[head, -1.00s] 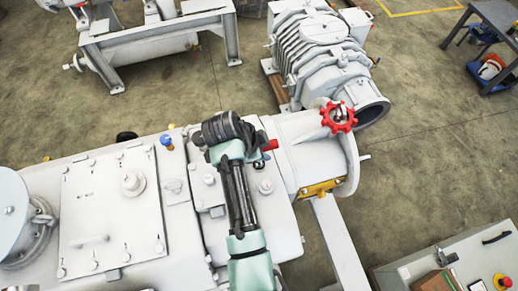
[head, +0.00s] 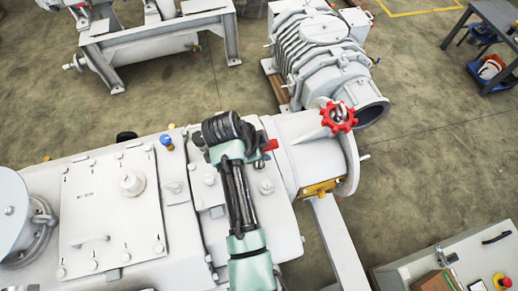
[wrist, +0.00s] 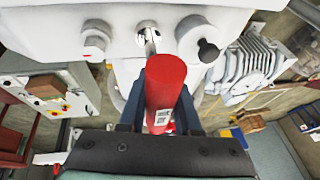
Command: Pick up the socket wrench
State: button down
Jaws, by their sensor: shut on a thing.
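The socket wrench (wrist: 165,88) has a thick red cylindrical handle with a small white label. In the wrist view a thin metal shaft runs from it to a fitting on the white machine. My gripper (wrist: 166,82) has its two dark fingers on either side of the red handle and is shut on it. In the head view, only a short red piece of the wrench (head: 271,145) shows to the right of my wrist. My arm hides the fingers there.
The large white vacuum machine (head: 110,215) fills the lower left, with bolts and knobs on its top. A red handwheel (head: 339,116) stands right of my wrist. A grey ribbed pump (head: 318,50) is behind. A control cabinet (head: 415,270) is at lower right. Open floor lies between.

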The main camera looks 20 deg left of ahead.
notch_tip(320, 180, up, 9)
jog(key=shift+w+a+r+b, duration=0.1)
jog(key=shift+b, duration=0.2)
jog(key=shift+r, duration=0.45)
jog(key=shift+f, duration=0.1)
